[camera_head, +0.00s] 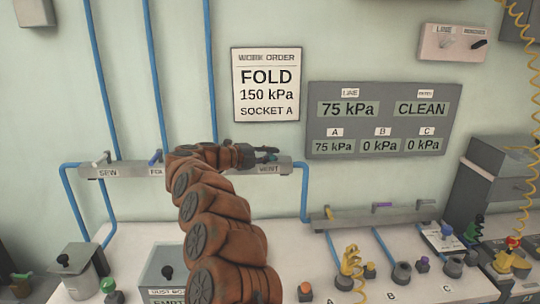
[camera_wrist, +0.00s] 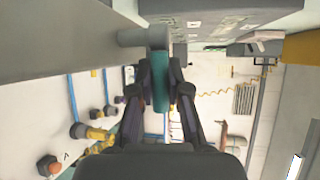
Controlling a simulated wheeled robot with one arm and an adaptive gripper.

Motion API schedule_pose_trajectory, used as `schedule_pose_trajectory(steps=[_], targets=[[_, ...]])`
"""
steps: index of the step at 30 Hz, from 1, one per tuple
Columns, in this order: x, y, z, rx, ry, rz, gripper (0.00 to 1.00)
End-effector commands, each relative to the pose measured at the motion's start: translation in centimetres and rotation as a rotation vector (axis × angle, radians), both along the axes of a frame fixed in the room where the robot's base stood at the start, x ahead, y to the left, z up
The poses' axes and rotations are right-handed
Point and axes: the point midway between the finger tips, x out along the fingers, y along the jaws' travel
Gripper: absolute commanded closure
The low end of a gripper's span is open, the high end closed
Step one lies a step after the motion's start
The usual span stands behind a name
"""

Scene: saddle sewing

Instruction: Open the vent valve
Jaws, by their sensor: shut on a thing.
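The vent valve sits at the right end of the upper grey manifold (camera_head: 285,168), above a label reading VENT (camera_head: 268,169). My gripper (camera_head: 264,154) reaches it from the left, and my brown arm covers the middle of the manifold. In the wrist view my dark fingers (camera_wrist: 160,92) are closed around the teal vent lever (camera_wrist: 158,70). The lever meets a grey valve body (camera_wrist: 135,37) at the top of that view. In the head view the lever is mostly hidden by the gripper, so its exact angle is unclear.
The SEW lever (camera_head: 101,159) and blue FOLD lever (camera_head: 155,158) stand left on the manifold. The display panel (camera_head: 385,120) shows line 75 kPa, CLEAN, A 75, B and C 0. The work order (camera_head: 266,84) reads FOLD 150 kPa, socket A. A lower manifold (camera_head: 360,216) lies right.

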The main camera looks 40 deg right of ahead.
Motion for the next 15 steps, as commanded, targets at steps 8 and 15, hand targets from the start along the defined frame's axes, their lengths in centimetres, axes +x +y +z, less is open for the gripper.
schedule_pose_trajectory(steps=[8, 15], targets=[[0.13, 0.06, 0.13, -0.002, -0.002, 0.005, 0.74], [0.07, 0.02, 0.08, 0.0, -0.002, 0.003, 0.72]])
